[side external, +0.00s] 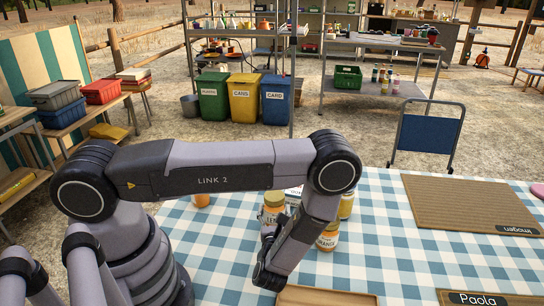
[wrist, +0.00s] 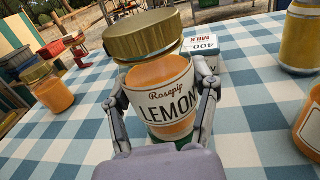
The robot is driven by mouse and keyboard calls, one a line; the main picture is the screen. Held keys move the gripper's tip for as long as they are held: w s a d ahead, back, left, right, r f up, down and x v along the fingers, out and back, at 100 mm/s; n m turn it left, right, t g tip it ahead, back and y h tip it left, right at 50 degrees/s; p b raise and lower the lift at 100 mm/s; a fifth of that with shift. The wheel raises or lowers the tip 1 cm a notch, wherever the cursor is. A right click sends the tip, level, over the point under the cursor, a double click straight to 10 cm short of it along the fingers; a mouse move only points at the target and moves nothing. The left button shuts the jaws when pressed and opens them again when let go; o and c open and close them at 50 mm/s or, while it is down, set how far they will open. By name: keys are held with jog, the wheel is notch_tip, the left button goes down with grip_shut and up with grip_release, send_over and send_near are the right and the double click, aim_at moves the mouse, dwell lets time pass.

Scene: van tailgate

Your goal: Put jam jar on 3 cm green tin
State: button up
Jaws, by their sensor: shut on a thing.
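The jam jar (wrist: 160,92), with a gold lid, orange contents and a "Rosepig LEMON" label, is between the fingers of my gripper (wrist: 163,100) in the wrist view. The gripper is shut on it, one finger on each side. The jar also shows in the side external view (side external: 273,204), where my arm partly covers it. It looks nearly upright. A strip of the green tin (wrist: 187,145) shows directly under the jar in the wrist view. The rest of the tin is hidden by jar and gripper, and I cannot tell whether they touch.
A white and blue milk carton or tin (wrist: 202,46) stands close behind the jar. Other jars stand around: an orange one at left (wrist: 48,90), a yellow one (wrist: 301,42) and an orange one at right (wrist: 310,125). A wooden board (side external: 470,203) lies right on the checked cloth.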

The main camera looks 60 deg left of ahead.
jog(key=shift+f, duration=0.3)
jog(key=shift+f, duration=0.15)
jog(key=o, duration=1.2)
jog(key=shift+o, duration=0.2)
